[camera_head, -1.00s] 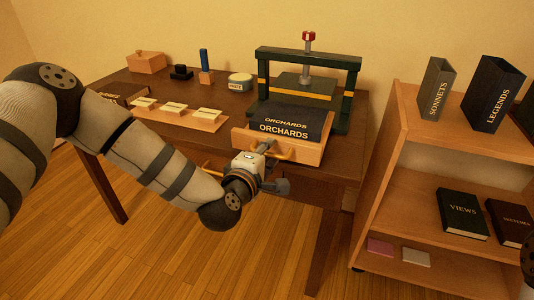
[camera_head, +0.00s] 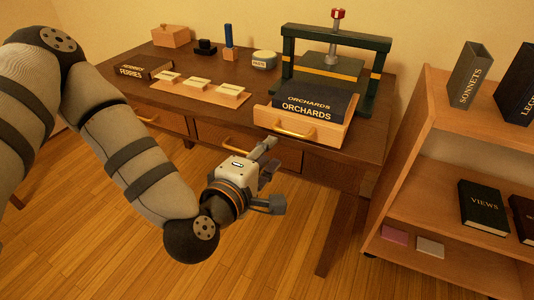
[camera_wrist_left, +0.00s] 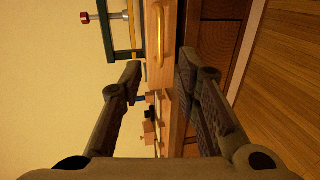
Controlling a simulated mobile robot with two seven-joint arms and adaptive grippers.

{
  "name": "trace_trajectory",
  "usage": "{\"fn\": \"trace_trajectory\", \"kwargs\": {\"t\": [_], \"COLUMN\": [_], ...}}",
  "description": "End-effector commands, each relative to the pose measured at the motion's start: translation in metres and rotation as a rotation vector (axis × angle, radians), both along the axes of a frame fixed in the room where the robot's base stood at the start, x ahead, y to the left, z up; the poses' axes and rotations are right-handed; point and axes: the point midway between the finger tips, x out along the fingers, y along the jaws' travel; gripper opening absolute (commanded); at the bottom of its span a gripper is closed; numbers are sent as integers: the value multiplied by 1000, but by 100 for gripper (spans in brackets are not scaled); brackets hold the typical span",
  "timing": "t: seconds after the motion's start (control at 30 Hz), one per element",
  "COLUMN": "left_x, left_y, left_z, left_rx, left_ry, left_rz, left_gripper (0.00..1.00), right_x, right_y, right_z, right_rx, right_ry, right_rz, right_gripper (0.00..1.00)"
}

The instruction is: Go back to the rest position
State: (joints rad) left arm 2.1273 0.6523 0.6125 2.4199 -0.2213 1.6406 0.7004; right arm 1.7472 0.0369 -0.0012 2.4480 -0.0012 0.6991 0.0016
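My left gripper (camera_head: 272,178) is open and empty in front of the desk, below and apart from the wooden drawer (camera_head: 338,136) with a brass handle (camera_head: 295,131). In the left wrist view the two fingers of the gripper (camera_wrist_left: 158,70) stand wide apart with nothing between them. The handle (camera_wrist_left: 159,35) shows beyond them. A dark book marked ORCHARDS (camera_head: 306,112) lies in the drawer, with a dark press (camera_head: 336,29) behind. My right gripper is not in view.
The desk (camera_head: 192,65) holds a book marked FERRIES (camera_head: 145,70), a board with several pale blocks (camera_head: 197,86), a paste tin (camera_head: 264,60) and a wooden box (camera_head: 171,36). A shelf unit (camera_head: 446,195) stands right. Floor in front (camera_head: 270,265) is clear.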

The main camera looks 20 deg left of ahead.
Motion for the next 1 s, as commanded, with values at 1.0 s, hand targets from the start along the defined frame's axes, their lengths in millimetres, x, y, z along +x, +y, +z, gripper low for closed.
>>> {"fn": "trace_trajectory", "kwargs": {"t": [1.0], "left_x": [-380], "left_y": [43], "left_z": [-226], "left_rx": [913], "left_ry": [1179], "left_rz": [-1350], "left_gripper": [30], "right_x": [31], "right_y": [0], "right_z": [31], "right_rx": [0], "right_ry": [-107], "right_rz": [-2], "right_gripper": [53]}}
